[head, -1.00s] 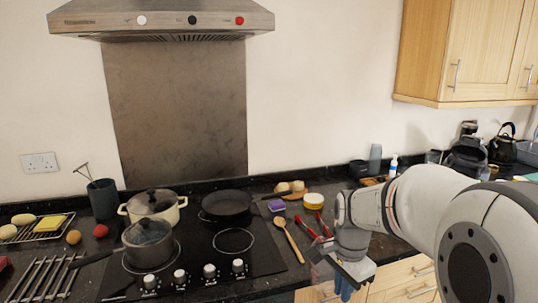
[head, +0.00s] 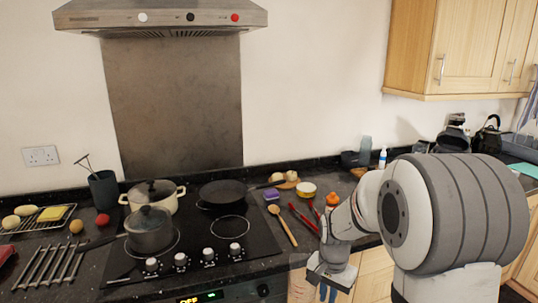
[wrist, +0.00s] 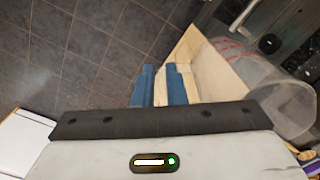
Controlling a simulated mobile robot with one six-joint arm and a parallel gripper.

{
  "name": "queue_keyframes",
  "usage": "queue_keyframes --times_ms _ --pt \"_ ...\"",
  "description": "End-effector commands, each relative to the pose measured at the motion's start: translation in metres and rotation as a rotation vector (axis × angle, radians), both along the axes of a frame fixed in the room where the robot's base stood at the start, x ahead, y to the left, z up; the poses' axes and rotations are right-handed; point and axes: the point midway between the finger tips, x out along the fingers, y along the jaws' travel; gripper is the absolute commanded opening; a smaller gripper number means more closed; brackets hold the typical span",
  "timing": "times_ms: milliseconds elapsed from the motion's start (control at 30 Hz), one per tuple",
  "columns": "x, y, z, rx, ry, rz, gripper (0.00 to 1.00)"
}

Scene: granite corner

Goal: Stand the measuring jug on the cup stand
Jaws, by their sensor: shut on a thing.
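My gripper (head: 327,291) hangs low in front of the counter edge, right of the hob. Its blue fingers show in the wrist view (wrist: 160,86), nearly together. The clear measuring jug (wrist: 278,98) with red markings is beside the fingers on the right in the wrist view. My gripper is shut on the jug; the exact grip point is not clear. In the head view the jug (head: 300,284) is a faint see-through shape left of the gripper, cut off by the lower edge. I cannot make out the cup stand for certain in either view.
A wooden spoon (head: 283,226), red tongs (head: 303,219) and an orange-capped bottle (head: 332,201) are on the counter behind my gripper. The hob holds a grey saucepan (head: 149,231), a cream pot (head: 153,195) and a frying pan (head: 222,192). Drawers lie below the counter.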

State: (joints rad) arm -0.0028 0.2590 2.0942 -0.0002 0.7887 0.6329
Motion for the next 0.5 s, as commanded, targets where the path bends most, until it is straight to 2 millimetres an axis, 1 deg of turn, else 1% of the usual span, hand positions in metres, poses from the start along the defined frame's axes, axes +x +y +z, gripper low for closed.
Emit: queue_keyframes --times_ms 33,67,100,200,300,400,500 --pt "0.004 0.000 -0.017 0.000 0.009 0.059 0.00" --pt "0.008 0.000 -0.027 0.001 0.008 0.105 0.00" --pt "0.012 0.000 -0.042 0.000 0.009 0.167 0.00" --pt "0.020 0.001 -0.076 0.002 0.009 0.321 0.00" --pt "0.025 0.001 -0.104 0.001 0.007 0.448 0.00" --pt "0.028 0.001 -0.125 0.001 0.003 0.542 0.00" --pt "0.029 0.001 -0.137 0.000 0.001 0.600 0.00"
